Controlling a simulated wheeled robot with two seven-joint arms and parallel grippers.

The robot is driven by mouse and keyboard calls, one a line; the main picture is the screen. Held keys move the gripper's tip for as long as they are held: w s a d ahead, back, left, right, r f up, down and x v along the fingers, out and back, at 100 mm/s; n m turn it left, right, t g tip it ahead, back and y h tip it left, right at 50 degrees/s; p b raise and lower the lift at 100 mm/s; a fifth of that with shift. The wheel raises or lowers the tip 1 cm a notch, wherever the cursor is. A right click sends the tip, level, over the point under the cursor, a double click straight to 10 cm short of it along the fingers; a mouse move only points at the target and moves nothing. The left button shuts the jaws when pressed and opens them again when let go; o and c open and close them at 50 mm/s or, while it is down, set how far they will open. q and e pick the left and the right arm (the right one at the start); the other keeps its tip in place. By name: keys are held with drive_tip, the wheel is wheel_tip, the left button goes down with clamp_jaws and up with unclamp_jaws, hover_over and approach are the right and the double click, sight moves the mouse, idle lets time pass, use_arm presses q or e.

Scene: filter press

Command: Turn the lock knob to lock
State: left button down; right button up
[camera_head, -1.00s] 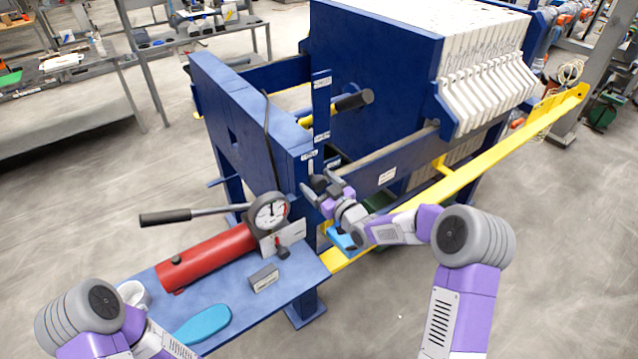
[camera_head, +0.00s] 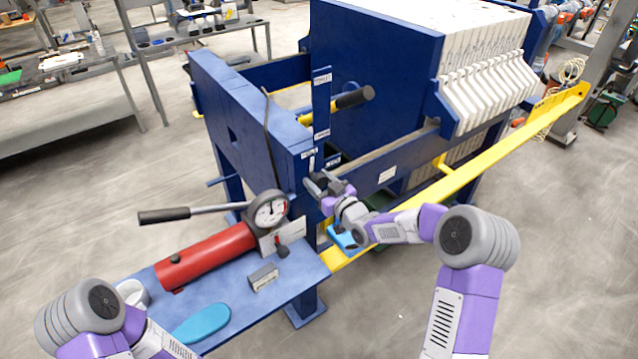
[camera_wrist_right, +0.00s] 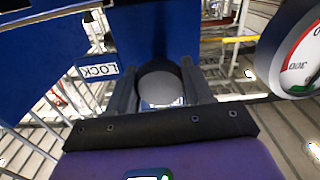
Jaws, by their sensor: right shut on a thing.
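The lock knob (camera_wrist_right: 160,84) is a dark round knob on the blue frame, seen between my right gripper's fingers in the right wrist view. My right gripper (camera_head: 318,184) is at the near end of the blue press frame and is shut on the knob, one finger on each side. In the head view the gripper hides the knob. A white LOCK label (camera_wrist_right: 98,71) sits left of the knob in the wrist view. My left arm is at the lower left of the head view; its gripper is out of view.
A pressure gauge (camera_head: 268,212) stands left of my right gripper, with a long-handled lever (camera_head: 165,215) and a red cylinder (camera_head: 208,256). They are on a blue shelf (camera_head: 300,268). A yellow rail (camera_head: 470,185) runs to the right.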

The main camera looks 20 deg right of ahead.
drive_tip(key=m+b, duration=0.2)
drive_tip(key=m, duration=0.1)
drive_tip(key=shift+f, duration=0.15)
drive_tip(key=m+b, duration=0.1)
drive_tip(key=m, duration=0.7)
drive_tip(key=shift+m, duration=0.3)
drive_tip(key=m, duration=0.5)
drive_tip(key=o, duration=1)
drive_tip(key=shift+o, duration=0.2)
